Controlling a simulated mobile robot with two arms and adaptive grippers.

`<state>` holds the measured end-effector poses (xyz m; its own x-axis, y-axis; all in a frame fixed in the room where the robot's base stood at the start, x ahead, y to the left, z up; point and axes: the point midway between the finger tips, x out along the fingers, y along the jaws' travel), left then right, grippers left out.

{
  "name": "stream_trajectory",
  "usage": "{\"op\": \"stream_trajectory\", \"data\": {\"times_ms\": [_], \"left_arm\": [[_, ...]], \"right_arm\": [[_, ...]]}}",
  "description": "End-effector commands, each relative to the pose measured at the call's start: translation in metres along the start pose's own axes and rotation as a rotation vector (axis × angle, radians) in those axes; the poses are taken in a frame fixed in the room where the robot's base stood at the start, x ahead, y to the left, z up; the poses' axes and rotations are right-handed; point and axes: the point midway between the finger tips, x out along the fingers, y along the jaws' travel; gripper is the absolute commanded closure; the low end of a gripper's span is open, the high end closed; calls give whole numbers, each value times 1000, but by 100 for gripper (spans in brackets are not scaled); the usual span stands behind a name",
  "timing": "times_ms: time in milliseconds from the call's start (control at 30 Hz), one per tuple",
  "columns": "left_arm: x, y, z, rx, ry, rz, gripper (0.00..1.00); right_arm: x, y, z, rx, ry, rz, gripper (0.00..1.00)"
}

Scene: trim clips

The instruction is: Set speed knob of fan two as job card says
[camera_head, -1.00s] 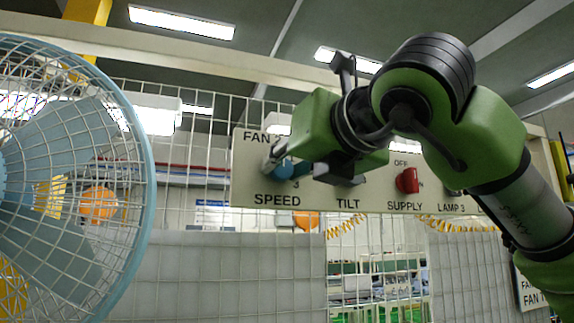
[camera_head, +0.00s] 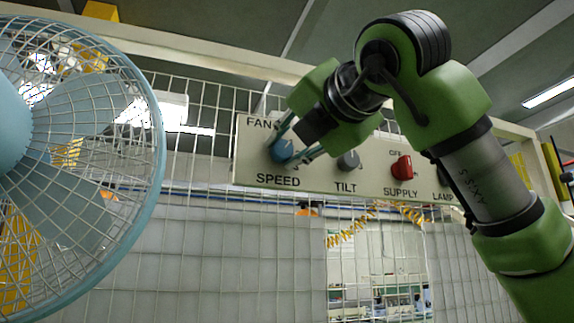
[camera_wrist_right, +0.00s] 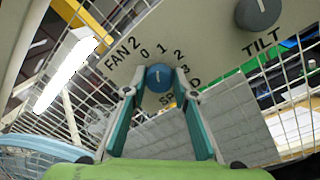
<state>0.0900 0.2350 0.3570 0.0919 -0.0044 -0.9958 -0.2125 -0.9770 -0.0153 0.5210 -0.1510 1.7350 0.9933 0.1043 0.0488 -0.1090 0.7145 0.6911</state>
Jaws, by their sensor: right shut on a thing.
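The blue speed knob (camera_head: 283,151) sits on the pale panel (camera_head: 330,181) marked FAN, above SPEED, in the head view. In the right wrist view the label reads FAN 2, and the knob (camera_wrist_right: 159,77) has numbers 0 to 3 around it. Its white line seems to point near 1. My right gripper (camera_head: 286,142) is shut on the knob, with one teal finger on each side, as the right wrist view (camera_wrist_right: 156,84) also shows. The fingers partly hide the SPEED lettering there. No job card is readable. My left gripper is not in view.
A grey tilt knob (camera_head: 348,160) and a red supply switch (camera_head: 402,168) sit to the right on the panel. A large light-blue caged fan (camera_head: 160,130) fills the left side. White wire mesh (camera_head: 250,240) stands behind and below the panel.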

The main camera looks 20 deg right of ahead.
Motion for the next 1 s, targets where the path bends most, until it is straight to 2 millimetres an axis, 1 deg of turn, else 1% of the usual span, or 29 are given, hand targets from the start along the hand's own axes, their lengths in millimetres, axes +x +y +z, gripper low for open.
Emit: {"op": "stream_trajectory", "data": {"times_ms": [33, 400, 700, 1000], "left_arm": [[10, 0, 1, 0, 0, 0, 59], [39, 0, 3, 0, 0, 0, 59], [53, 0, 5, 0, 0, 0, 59], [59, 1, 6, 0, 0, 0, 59]], "right_arm": [[0, -3, -4, 44, -3, 0, 96], [0, -3, -4, 391, -33, 5, 96], [0, -2, -4, 621, -52, 8, 96], [0, -2, -3, 751, -64, 8, 96]]}}
